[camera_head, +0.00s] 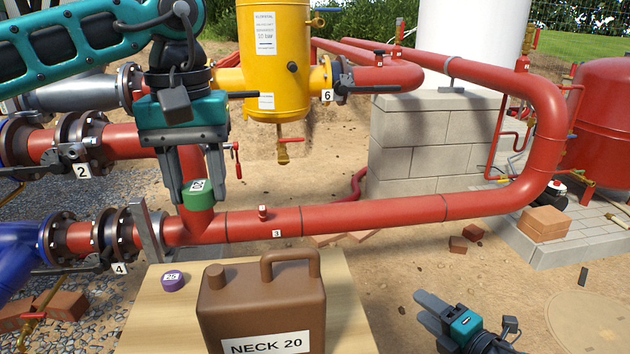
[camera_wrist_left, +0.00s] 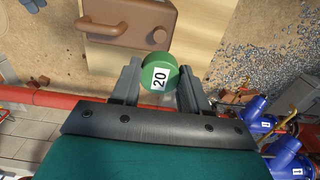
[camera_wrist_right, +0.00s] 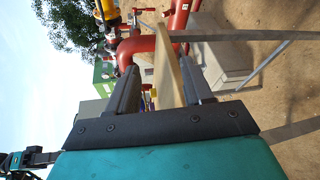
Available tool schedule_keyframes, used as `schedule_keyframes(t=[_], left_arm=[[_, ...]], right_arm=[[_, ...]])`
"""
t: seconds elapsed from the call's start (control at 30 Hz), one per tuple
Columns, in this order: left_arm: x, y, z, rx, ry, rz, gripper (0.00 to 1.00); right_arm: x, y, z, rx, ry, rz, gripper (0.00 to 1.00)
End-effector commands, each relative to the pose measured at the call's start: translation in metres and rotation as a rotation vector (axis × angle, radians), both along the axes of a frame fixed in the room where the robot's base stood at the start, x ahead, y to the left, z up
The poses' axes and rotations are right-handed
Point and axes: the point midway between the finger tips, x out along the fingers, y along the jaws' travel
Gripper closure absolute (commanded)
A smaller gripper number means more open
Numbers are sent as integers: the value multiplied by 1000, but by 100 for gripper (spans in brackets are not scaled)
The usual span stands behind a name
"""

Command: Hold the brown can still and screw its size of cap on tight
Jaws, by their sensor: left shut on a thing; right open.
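The brown can (camera_head: 262,300) stands upright on a wooden table, with a label reading NECK 20, a neck at its left and a handle at its right. It also shows in the left wrist view (camera_wrist_left: 125,22). A green cap marked 20 (camera_head: 198,193) is in my left gripper (camera_head: 205,190), which is shut on it, above and to the left of the can's neck (camera_head: 215,274). The cap also shows between the fingers in the left wrist view (camera_wrist_left: 160,73). My right gripper (camera_head: 425,308) is open and empty, to the right of the can and apart from it.
A purple cap marked 25 (camera_head: 173,281) lies on the wooden table (camera_head: 345,300) left of the can. A red pipe (camera_head: 330,217) runs behind the table. A yellow tank (camera_head: 272,60) and grey block wall (camera_head: 430,140) stand further back. Sandy ground at the right is mostly free.

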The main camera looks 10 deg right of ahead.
Motion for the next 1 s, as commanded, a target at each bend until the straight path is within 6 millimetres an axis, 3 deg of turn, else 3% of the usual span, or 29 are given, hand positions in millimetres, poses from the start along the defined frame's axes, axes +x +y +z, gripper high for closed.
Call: schedule_keyframes(t=[0.03, 0.2, 0.5, 0.77, 1.0], left_arm=[[0, 0, 0, 0, 0, 0, 100], [0, 0, 0, 0, 0, 0, 100], [0, 0, 0, 0, -1, 0, 100], [0, 0, 0, 0, -1, 0, 100], [0, 0, 0, 0, -1, 0, 100]], right_arm=[[18, 5, 19, 54, -19, 39, 49], [58, 28, 72, 271, 0, 177, 49], [102, 56, 170, 553, 185, 404, 49], [108, 96, 240, 663, 497, 555, 49], [79, 172, 267, 543, 913, 617, 49]])
